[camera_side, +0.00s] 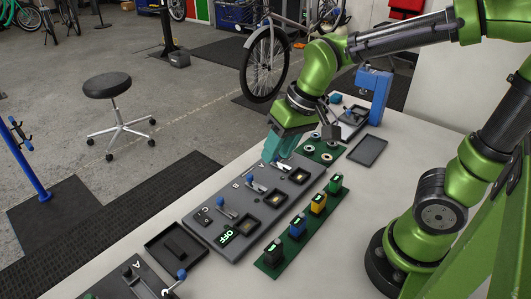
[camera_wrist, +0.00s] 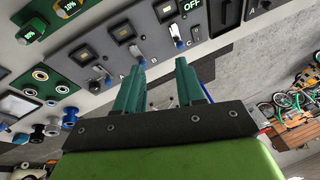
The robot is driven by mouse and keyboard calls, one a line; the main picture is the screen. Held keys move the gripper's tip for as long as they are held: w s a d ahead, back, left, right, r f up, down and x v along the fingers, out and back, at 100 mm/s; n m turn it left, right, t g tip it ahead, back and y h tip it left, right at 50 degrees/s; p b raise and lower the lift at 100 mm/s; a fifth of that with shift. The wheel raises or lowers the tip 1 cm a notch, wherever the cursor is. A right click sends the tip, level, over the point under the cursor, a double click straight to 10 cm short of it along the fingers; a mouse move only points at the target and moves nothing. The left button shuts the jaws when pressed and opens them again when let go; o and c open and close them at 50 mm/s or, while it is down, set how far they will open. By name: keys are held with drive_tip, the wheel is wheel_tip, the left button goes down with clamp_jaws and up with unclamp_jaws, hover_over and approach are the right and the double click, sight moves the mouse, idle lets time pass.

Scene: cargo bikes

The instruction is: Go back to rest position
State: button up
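My gripper (camera_side: 274,155) is over the far end of the dark grey panel (camera_side: 213,238), close to the lever marked A. Whether it touches anything there I cannot tell from the side view. In the wrist view, the two teal fingers of my gripper (camera_wrist: 160,66) stand apart with nothing held between them. The grey panel also shows in the wrist view (camera_wrist: 100,38), beyond the fingertips. It carries levers, square sockets and an OFF display (camera_side: 228,235).
A green board (camera_side: 270,264) with several coloured blocks lies beside the panel. Beyond are a green plate with rings (camera_side: 318,160), a dark tray (camera_side: 367,150) and a blue device (camera_side: 374,88). A black tray (camera_side: 176,241) is at the near end. A stool (camera_side: 108,86) stands on the floor.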

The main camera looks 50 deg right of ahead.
drive_tip(key=s+d+r+m+t, duration=0.1)
drive_tip(key=s+d+r+t, duration=0.2)
drive_tip(key=s, duration=0.3)
drive_tip(key=shift+s+d+r+m+t, duration=0.15)
drive_tip(key=shift+d+r+m+t, duration=0.2)
drive_tip(key=shift+r, duration=0.5)
